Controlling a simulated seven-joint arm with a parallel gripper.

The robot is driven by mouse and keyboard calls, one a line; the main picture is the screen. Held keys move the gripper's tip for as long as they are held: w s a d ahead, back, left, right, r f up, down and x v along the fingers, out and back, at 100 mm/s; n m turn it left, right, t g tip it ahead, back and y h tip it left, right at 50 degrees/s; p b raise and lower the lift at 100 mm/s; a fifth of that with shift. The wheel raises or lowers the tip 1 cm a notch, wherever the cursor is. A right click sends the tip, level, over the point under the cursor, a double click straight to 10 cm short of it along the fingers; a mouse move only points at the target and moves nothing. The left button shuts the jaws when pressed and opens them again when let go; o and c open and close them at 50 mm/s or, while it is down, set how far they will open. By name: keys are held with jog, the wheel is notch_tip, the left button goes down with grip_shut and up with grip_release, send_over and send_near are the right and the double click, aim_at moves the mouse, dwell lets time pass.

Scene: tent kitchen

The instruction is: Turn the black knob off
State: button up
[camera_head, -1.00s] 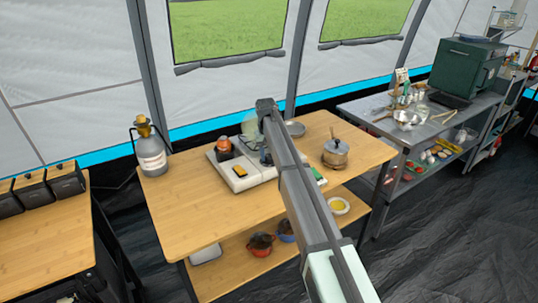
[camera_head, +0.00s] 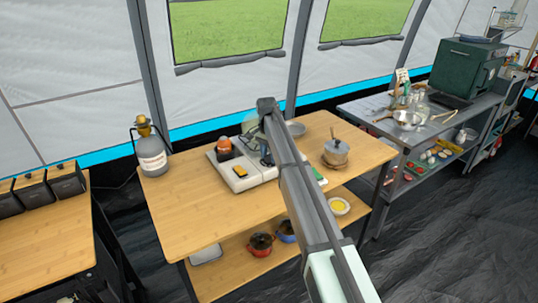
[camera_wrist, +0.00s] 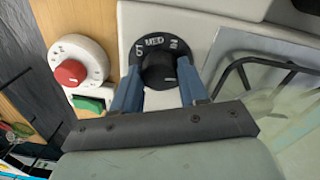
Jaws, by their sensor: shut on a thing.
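The black knob (camera_wrist: 158,71) sits on a dark dial plate marked with LO, MED and a third label, on a pale appliance panel (camera_wrist: 200,32) in the wrist view. My gripper (camera_wrist: 158,88) has its two blue fingers on either side of the knob, shut on it. The knob's pointer line aims toward the lower right. In the head view my arm reaches over the pale appliance (camera_head: 240,172) on the wooden table (camera_head: 195,205). My gripper and the knob are hidden there behind my arm.
A dark wire stand (camera_wrist: 262,72) is close on the right.

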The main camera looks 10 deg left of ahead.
aim_at(268, 155)
jog(key=shift+m, duration=0.6)
jog(key=o, duration=1)
jog(key=shift+o, duration=0.2)
jog(key=shift+r, duration=0.1)
notch_tip(268, 155, up, 14)
jog(key=shift+w+a, duration=0.25)
jog(key=shift+a, duration=0.1)
